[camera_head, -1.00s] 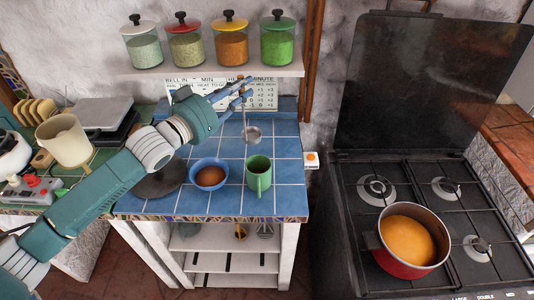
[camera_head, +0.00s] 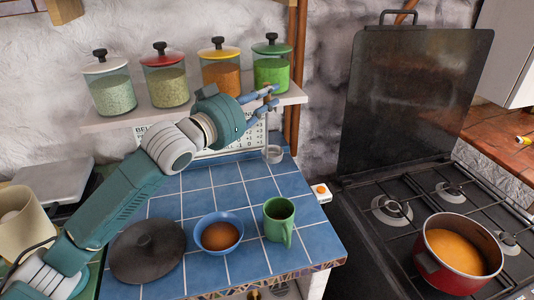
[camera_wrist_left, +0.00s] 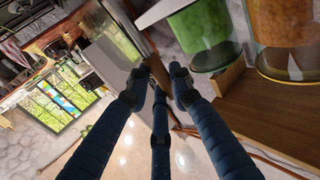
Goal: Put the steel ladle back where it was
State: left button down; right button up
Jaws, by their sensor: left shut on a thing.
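The steel ladle (camera_head: 273,154) hangs bowl-down from my left gripper (camera_head: 270,98) in the head view, above the back right part of the blue tiled counter. Its bowl shows, but its handle is thin and hard to make out. My left gripper is shut on the ladle at its upper end, just in front of the right end of the jar shelf (camera_head: 110,122). In the left wrist view my left fingers (camera_wrist_left: 160,76) point away, and the ladle cannot be made out there. My right gripper is not in view.
Several lidded glass jars (camera_head: 169,84) stand on the shelf beside my left gripper. A green mug (camera_head: 278,222), a blue bowl (camera_head: 220,243) and a dark lid (camera_head: 146,250) are on the counter. A red pot (camera_head: 440,277) sits on the stove at right.

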pick_arm(q)
notch_tip(320, 180, down, 14)
jog(key=p, duration=0.1)
jog(key=shift+a+r+p, duration=0.2)
jog(key=shift+a+p, duration=0.05)
jog(key=shift+p, duration=0.1)
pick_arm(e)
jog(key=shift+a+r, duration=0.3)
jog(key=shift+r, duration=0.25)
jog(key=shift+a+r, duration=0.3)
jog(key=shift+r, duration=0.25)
pick_arm(q)
jog(key=shift+f, duration=0.1)
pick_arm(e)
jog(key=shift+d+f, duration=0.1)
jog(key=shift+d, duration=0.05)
pick_arm(q)
jog(key=c, duration=1.5)
grip_release()
jog(key=shift+f, duration=0.1)
jog(key=shift+c, duration=0.2)
jog(key=b+v, duration=0.2)
jog(key=v, duration=1)
jog(key=shift+r+b, duration=0.2)
jog(key=shift+b, duration=0.15)
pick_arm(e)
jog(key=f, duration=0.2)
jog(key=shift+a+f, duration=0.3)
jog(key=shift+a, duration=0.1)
